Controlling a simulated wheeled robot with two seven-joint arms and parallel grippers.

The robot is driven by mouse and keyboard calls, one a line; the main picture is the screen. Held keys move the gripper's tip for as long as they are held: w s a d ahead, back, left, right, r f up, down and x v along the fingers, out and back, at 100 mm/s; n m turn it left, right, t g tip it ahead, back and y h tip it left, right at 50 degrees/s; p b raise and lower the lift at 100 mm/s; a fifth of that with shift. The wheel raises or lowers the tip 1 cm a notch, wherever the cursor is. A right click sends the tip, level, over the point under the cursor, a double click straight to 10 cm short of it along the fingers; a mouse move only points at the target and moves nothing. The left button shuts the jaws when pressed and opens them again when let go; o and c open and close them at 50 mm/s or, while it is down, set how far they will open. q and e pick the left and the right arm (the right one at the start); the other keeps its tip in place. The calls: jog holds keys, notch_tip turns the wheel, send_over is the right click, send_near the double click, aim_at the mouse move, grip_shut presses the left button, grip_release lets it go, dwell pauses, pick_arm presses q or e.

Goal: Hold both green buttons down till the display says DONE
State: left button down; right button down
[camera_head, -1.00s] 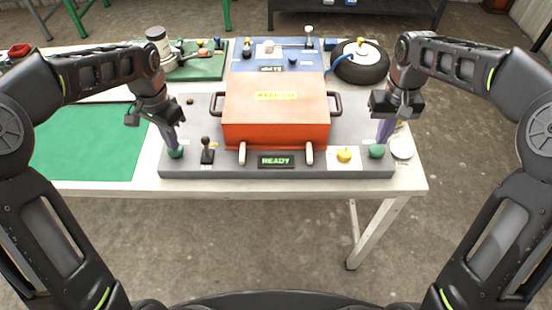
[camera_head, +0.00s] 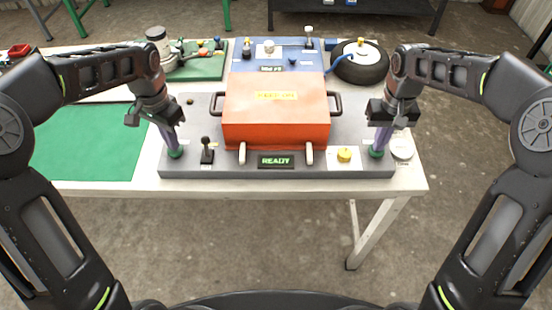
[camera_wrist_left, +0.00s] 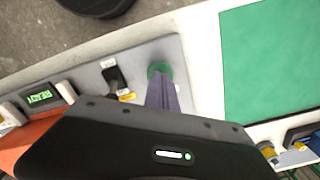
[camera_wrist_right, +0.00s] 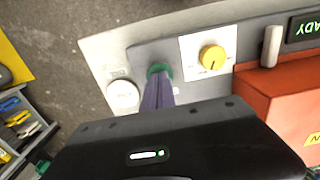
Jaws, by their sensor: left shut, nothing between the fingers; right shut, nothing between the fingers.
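The left green button (camera_head: 176,153) is at the front left of the grey panel, and the right green button (camera_head: 376,153) is at its front right. My left gripper (camera_head: 175,147) is shut, its fingertips at the left button, which also shows in the left wrist view (camera_wrist_left: 159,70). My right gripper (camera_head: 377,147) is shut, its fingertips at the right button, also seen in the right wrist view (camera_wrist_right: 159,70). The fingers partly cover both buttons; I cannot tell how far either is pressed. The display (camera_head: 276,161) reads READY in green.
An orange-red box (camera_head: 276,110) with side handles stands on the panel between my grippers. A black lever (camera_head: 207,150) is right of the left button. A yellow knob (camera_head: 344,155) is left of the right button, and a white round piece (camera_head: 402,149) is right of it.

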jog(key=shift+r, duration=0.35)
pick_arm(q)
jog(key=shift+f, duration=0.1)
pick_arm(e)
jog(key=shift+f, duration=0.15)
